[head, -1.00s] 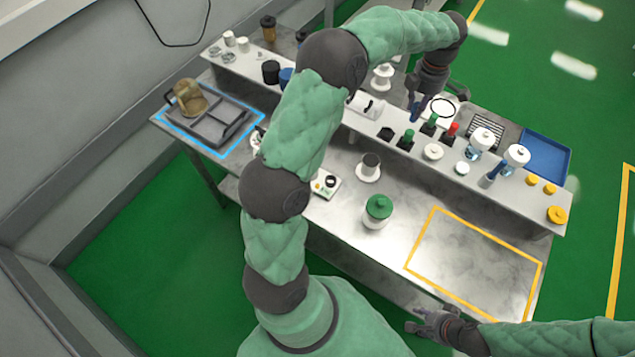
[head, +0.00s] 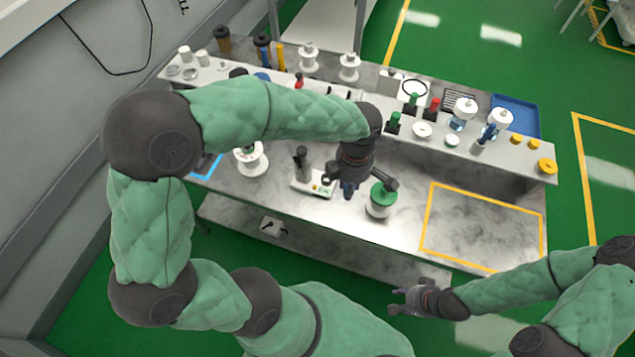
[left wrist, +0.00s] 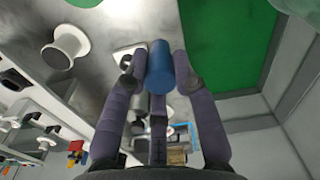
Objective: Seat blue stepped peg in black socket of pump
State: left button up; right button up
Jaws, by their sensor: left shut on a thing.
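The blue peg (head: 348,191) shows as a small blue end below my left gripper (head: 347,184), above the bench. A white device with coloured buttons (head: 312,185), which looks like the pump, sits on the bench just left of the gripper. A dark upright cylinder (head: 302,160) stands at it; I cannot make out the black socket clearly. My right gripper (head: 402,298) is open and empty before the bench's front edge.
A white spool (head: 250,160) is farther left. The raised shelf (head: 500,160) carries bottles and caps. The yellow-outlined area (head: 480,228) is clear.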

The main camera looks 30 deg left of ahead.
pick_arm(q)
jog(key=shift+s+a+f, duration=0.15)
jog(key=shift+s+f, duration=0.05)
jog(key=w+a+f, duration=0.2)
jog(key=a+f, duration=0.1)
jog(key=w+a+f+b, duration=0.1)
jog(key=w+a+f, duration=0.2)
jog(key=a, duration=0.1)
jog(key=w+a+f, duration=0.3)
jog(key=shift+a+f+b, duration=0.2)
jog(key=shift+b, duration=0.15)
jog(key=shift+w+a+f+b, duration=0.1)
jog(key=shift+f+b, duration=0.05)
jog(key=shift+f, duration=0.75)
jog(key=shift+w+a+f+b, duration=0.1)
jog(key=shift+f+b, duration=0.05)
jog(key=shift+f, duration=0.7)
jog(key=shift+f, duration=0.2)
jog(key=o, duration=0.9)
jog(key=shift+o, duration=0.2)
